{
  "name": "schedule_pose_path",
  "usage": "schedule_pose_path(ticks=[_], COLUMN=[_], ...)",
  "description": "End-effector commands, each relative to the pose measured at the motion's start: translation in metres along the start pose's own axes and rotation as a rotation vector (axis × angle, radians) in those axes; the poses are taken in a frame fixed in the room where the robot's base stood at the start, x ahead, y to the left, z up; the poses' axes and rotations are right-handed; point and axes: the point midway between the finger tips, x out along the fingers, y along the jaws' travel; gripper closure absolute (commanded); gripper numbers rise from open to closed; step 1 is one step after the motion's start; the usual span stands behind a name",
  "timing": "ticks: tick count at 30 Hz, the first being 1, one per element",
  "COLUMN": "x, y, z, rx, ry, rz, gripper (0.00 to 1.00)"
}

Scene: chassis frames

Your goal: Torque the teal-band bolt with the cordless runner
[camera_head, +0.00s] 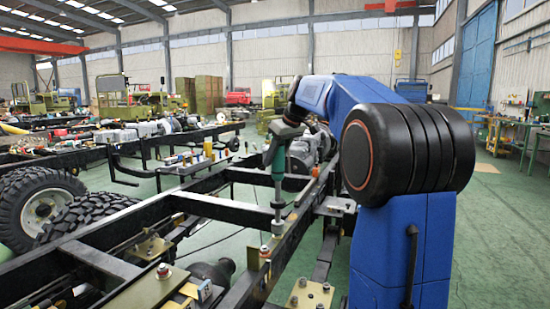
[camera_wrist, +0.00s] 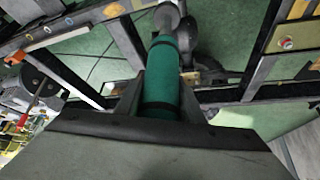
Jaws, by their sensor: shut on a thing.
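The cordless runner (camera_head: 277,160) is a green tool held upright above the black chassis rail, with its grey nose pointing down. Its green body (camera_wrist: 163,78) fills the middle of the wrist view between the fingers. My gripper (camera_head: 284,130) is shut on it near its top; the fingers also show in the wrist view (camera_wrist: 160,98). The runner's lower tip (camera_head: 277,226) is just over the rail; I cannot tell whether it touches a bolt. I cannot make out a teal band on any bolt; the spot under the tip is too small to read.
A red-banded bolt (camera_head: 264,252) stands on the rail close to the runner's tip, and another (camera_head: 163,271) sits on a brass plate at left. Black cross members (camera_head: 225,207) span the frame. Green floor (camera_head: 495,240) is open at right.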

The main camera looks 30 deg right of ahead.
Motion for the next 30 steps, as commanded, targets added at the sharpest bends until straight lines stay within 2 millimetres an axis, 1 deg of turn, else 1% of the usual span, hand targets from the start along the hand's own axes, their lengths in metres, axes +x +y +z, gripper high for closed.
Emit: schedule_pose_path(ticks=[11,30], x=[-0.0008,0.0074], y=[-0.0001,0.0], z=[-0.0004,0.0042], rx=[-0.001,0.0], ry=[0.002,0.002], rz=[0.001,0.001], gripper=[1.0,1.0])
